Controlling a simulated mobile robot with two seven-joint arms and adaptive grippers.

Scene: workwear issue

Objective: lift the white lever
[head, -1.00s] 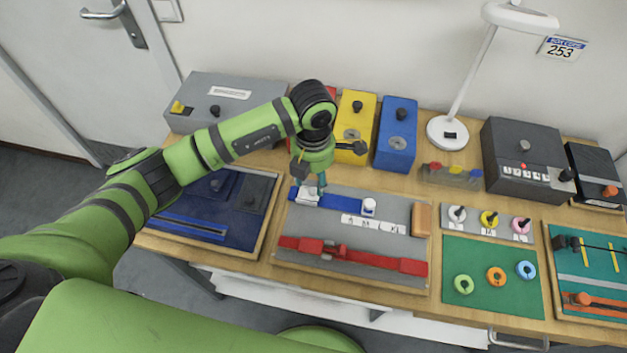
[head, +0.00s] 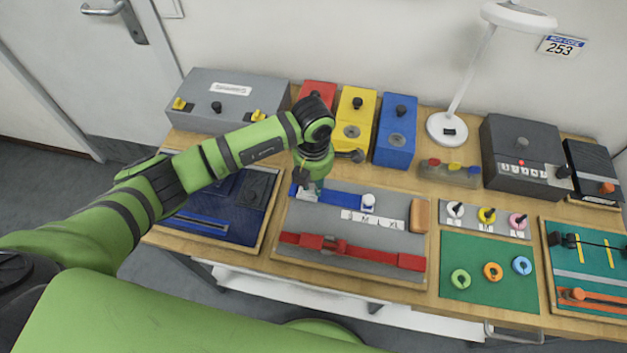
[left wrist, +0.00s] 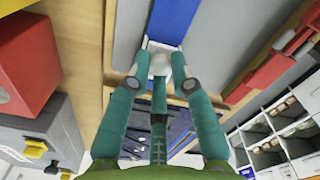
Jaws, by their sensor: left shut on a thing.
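A blue strap (head: 340,199) lies along the back of a grey board (head: 365,237). At its left end is a white buckle with the white lever (head: 307,195), mostly covered by my left gripper (head: 311,188). In the left wrist view, the white lever (left wrist: 160,62) shows between the teal fingertips of my left gripper (left wrist: 161,84), with the blue strap (left wrist: 171,20) running beyond it. The left gripper is shut on the lever; the exact contact and the lever's tilt are hard to see. My right gripper is not in view.
A red strap (head: 350,252) crosses the board in front. Yellow (head: 355,118) and blue (head: 396,132) boxes stand close behind the gripper. A blue tray panel (head: 220,205) lies left.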

